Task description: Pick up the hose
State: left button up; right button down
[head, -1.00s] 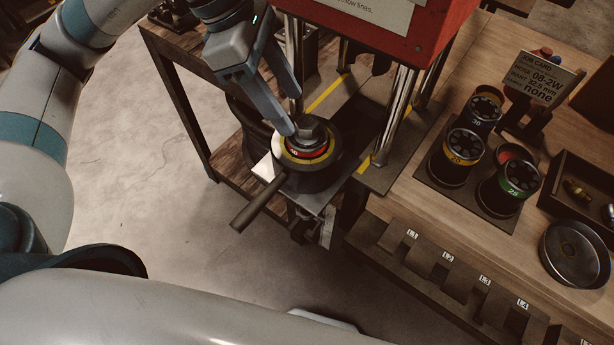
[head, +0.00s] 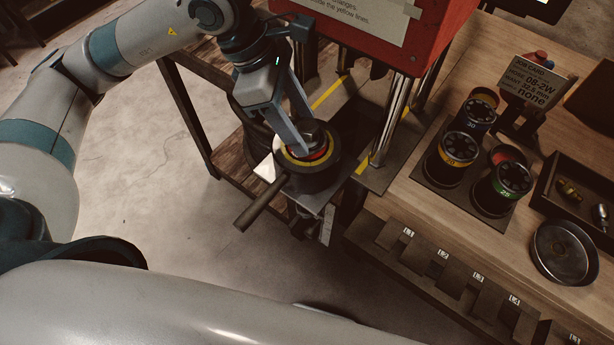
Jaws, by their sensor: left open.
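My left gripper (head: 305,133) points down, with its two fingers apart. Its fingertips are at the dark hex-topped piece (head: 313,137) in the middle of a round black head (head: 308,178) with yellow and red rings. I cannot tell whether the fingers touch that piece. A dark curved shape (head: 250,122), possibly the hose, shows partly behind the gripper above the wooden shelf. Most of it is hidden, and I cannot make out its ends. My right gripper is out of the picture.
A red press housing (head: 425,40) on steel posts (head: 392,120) stands just right of the gripper. A bar handle (head: 262,203) sticks out at lower left. Die cups (head: 452,160), a job card (head: 537,82) and a round dish (head: 563,252) are on the bench at right. Floor at left is clear.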

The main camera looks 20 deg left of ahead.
pick_arm(q)
jog(key=c, duration=1.3)
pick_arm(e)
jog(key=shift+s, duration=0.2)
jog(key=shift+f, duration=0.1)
